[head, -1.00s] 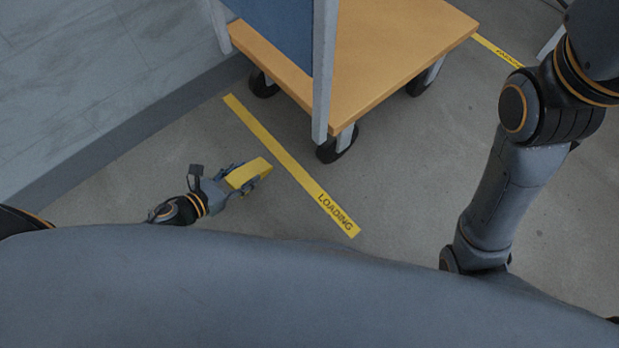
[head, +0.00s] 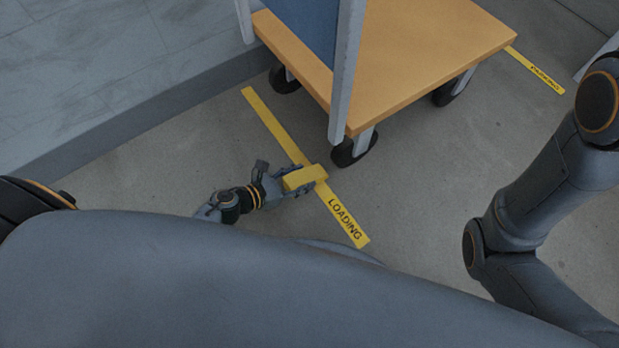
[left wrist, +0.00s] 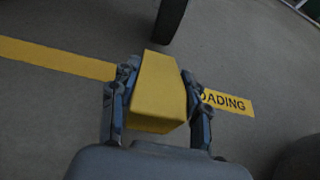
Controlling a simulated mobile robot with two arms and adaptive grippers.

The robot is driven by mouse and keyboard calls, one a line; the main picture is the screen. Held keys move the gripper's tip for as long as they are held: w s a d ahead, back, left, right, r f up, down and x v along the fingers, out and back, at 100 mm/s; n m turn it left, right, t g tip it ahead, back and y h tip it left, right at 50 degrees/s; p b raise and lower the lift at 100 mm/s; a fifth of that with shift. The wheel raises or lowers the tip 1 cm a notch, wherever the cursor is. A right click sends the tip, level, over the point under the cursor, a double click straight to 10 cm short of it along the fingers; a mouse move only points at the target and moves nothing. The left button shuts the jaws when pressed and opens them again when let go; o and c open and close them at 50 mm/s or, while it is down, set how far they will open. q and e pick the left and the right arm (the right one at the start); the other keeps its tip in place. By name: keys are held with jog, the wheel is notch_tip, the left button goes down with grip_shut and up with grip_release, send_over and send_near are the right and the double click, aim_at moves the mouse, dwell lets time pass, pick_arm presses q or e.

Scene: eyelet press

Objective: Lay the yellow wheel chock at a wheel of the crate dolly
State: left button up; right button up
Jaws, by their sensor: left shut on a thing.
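The yellow wheel chock (head: 303,178) is held in my left gripper (head: 290,181), which is shut on it. In the left wrist view the chock (left wrist: 158,92) sits between the two fingers of the gripper (left wrist: 158,100), over the yellow floor line. The crate dolly (head: 420,50) has a wooden deck and black wheels. Its nearest wheel (head: 353,149) is just beyond the chock, up and to the right, with a gap between them. A dark wheel (left wrist: 170,18) shows at the top of the left wrist view. My right gripper is out of view; only my right arm shows.
A yellow floor line marked LOADING (head: 346,218) runs beside the dolly. Another wheel (head: 284,79) is at the back left and one (head: 448,93) at the right. A low grey kerb (head: 130,113) lies at the left.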

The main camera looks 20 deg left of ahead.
aim_at(310, 177)
pick_arm(q)
jog(key=shift+w+d, duration=0.6)
jog(key=shift+w, duration=0.2)
jog(key=shift+w+d+r, duration=0.1)
jog(key=shift+w+d, duration=0.25)
jog(key=shift+w, duration=0.15)
notch_tip(310, 177, down, 3)
jog(key=b, duration=0.2)
jog(key=shift+b, duration=0.4)
jog(key=shift+f+b, duration=0.3)
jog(key=shift+f, duration=0.15)
jog(key=shift+r, duration=0.15)
